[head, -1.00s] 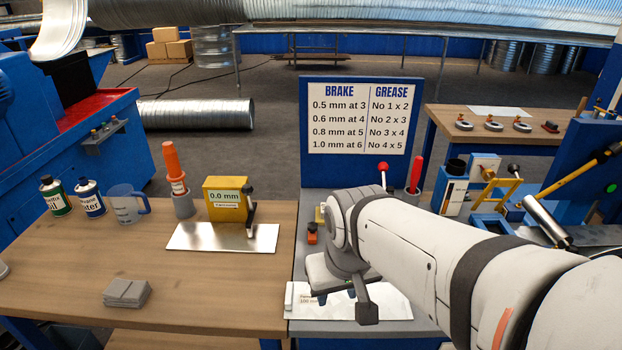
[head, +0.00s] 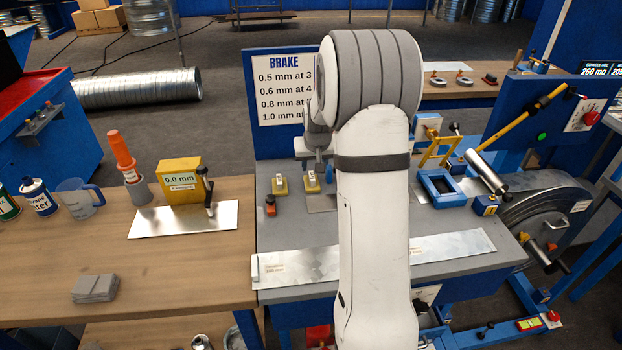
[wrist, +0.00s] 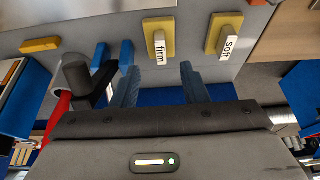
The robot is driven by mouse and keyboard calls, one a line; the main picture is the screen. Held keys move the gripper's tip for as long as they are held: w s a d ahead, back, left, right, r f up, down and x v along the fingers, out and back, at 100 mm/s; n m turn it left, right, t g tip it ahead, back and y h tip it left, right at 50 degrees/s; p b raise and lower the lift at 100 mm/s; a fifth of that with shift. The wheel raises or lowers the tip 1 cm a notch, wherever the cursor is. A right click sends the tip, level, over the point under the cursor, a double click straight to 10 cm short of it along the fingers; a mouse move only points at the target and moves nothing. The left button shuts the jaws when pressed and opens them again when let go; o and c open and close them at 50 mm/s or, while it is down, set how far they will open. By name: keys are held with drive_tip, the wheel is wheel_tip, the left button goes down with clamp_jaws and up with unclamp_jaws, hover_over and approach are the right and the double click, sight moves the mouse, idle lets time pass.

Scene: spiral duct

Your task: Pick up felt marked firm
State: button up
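The felt marked firm (wrist: 159,40) is a yellow block with a white label reading "firm", at the top middle of the wrist view. In the head view it seems to be the right one of two small yellow blocks (head: 312,182) on the grey bench. The felt marked soft (wrist: 224,36) is beside it, to the right in the wrist view. My gripper (wrist: 158,72) is open and empty, with its fingers apart and the firm felt ahead of the gap, not touching. In the head view my arm hides most of the gripper.
The sign board (head: 280,90) rises behind the felts. A metal strip (head: 300,266) lies along the bench front.

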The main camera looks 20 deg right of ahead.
sight(312, 176)
drive_tip(key=p+x, duration=0.1)
drive_tip(key=x, duration=0.6)
drive_tip(key=shift+w+d+f+p, duration=0.1)
drive_tip(key=shift+w+f+p, duration=0.15)
drive_tip(key=shift+w+p, duration=0.1)
clamp_jaws()
